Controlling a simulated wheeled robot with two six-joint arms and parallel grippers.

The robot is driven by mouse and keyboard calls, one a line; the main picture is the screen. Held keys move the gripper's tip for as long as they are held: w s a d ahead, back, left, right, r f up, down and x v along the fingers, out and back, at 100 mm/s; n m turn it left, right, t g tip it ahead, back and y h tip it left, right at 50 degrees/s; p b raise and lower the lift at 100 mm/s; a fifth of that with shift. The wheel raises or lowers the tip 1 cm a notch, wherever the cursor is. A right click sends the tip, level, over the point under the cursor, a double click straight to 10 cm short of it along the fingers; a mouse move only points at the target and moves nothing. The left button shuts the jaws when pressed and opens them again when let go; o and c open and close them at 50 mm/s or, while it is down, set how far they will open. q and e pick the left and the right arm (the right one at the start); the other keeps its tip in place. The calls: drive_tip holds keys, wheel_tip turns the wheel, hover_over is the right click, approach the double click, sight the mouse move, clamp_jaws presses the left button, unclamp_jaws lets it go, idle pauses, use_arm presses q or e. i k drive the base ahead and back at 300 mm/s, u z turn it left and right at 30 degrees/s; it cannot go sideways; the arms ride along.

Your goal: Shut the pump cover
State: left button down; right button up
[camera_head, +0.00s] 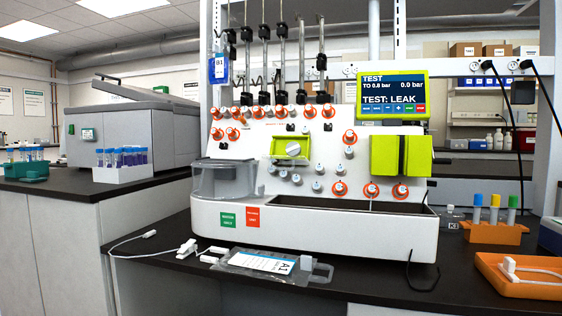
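The white cell processor (315,236) stands on the dark bench. Near the middle of its front panel is a small lime-green unit with a pale round knob (292,149), which looks like the pump. A pale frame shows around this unit; I cannot tell from here how far its cover stands open. A larger lime-green block with a dark middle (401,157) sits at the panel's right side. Neither of my grippers is in view.
A clear bag labelled A1 (265,263) with white tubing lies at the bench's front edge. An orange tray (520,276) and a rack of capped tubes (496,232) stand right. The screen (392,95) reads "TEST: LEAK". Space before the panel is clear.

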sight(304, 162)
drive_tip(key=z, duration=1.9)
drive_tip(key=i, duration=1.1)
drive_tip(key=u, duration=2.05)
